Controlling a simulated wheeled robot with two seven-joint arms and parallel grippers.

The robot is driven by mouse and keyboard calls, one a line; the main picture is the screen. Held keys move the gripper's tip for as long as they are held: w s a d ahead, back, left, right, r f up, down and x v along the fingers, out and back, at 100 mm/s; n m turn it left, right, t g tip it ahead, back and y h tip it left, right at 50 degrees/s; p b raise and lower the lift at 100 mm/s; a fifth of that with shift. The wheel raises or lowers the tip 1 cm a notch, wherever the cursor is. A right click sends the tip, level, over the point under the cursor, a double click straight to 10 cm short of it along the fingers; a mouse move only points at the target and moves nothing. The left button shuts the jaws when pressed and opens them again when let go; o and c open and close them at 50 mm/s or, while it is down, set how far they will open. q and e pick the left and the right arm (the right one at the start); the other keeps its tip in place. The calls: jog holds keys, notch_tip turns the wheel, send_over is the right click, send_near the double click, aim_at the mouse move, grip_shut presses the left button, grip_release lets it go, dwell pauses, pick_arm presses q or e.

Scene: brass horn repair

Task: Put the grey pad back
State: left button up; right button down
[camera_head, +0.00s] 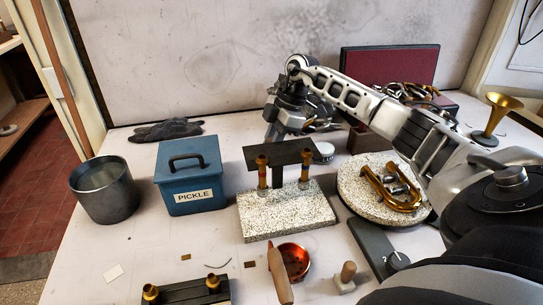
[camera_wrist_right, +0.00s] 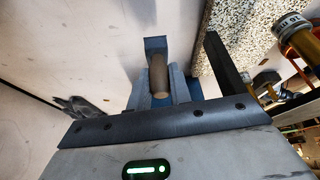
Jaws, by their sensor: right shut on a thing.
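My right gripper (camera_head: 274,132) is at the back of the bench, behind the speckled block with the brass posts, its tips pointing down. In the right wrist view its fingers (camera_wrist_right: 158,82) are shut on a wooden handle (camera_wrist_right: 158,72). A blue-grey piece (camera_wrist_right: 155,43) shows just beyond that handle and looks like the grey pad's face. In the head view the arm and gripper hide what is held. I cannot tell whether the pad touches the bench. My left gripper is not in view.
The speckled block (camera_head: 285,222) carries a dark plate and brass posts. A round speckled slab (camera_head: 352,200) holds brass tubing (camera_head: 388,192). A copper bowl (camera_head: 296,252) is in front.

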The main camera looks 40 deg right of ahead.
jog(key=shift+f, duration=1.85)
jog(key=c, duration=1.3)
grip_release()
jog(key=shift+f, duration=0.1)
jog(key=v, duration=1.2)
jog(key=shift+a+b, duration=0.1)
jog(key=shift+b, duration=0.2)
